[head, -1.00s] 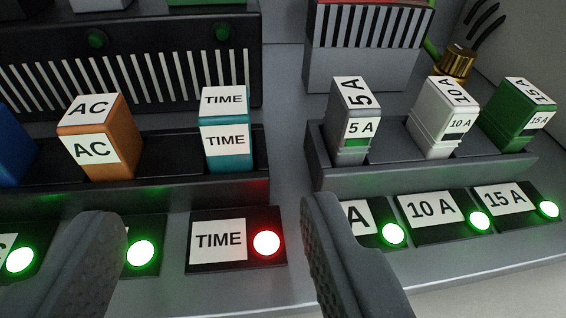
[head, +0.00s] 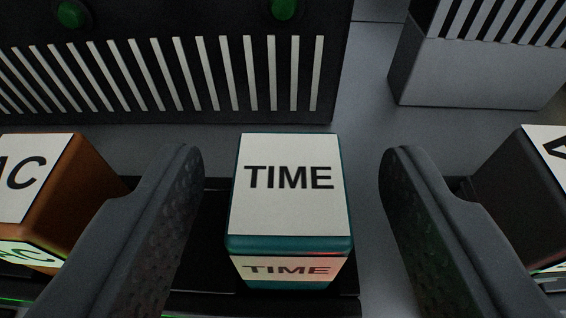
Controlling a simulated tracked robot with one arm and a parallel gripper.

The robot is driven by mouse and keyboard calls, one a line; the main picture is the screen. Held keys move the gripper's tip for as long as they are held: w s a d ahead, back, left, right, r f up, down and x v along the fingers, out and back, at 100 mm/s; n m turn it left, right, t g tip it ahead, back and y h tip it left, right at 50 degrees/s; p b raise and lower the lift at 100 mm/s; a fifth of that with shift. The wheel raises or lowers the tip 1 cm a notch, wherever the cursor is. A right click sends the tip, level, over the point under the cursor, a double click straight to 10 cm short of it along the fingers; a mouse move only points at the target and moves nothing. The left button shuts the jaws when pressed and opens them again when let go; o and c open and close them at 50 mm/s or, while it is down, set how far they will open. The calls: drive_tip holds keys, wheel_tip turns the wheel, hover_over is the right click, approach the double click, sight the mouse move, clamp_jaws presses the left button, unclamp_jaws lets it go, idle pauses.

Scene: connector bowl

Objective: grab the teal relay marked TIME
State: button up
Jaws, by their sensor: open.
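The teal relay marked TIME (head: 289,190) stands upright in the dark holder in the middle of the head view. White TIME labels cover its top and its near face. My gripper (head: 291,165) is open, with one finger to the left of the relay and the other to the right. Gaps show between the relay and both fingers, wider on the right. The relay's lower part and its seat are hidden from this angle.
An orange AC relay (head: 80,195) stands close beyond my left finger. A dark grey relay (head: 510,200) stands beyond my right finger. A black vented box (head: 170,70) rises behind, and a grey block (head: 465,75) is at the back right.

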sight(291, 155)
drive_tip(key=shift+x, duration=1.55)
drive_tip(key=c, duration=1.1)
drive_tip(key=shift+r, duration=0.1)
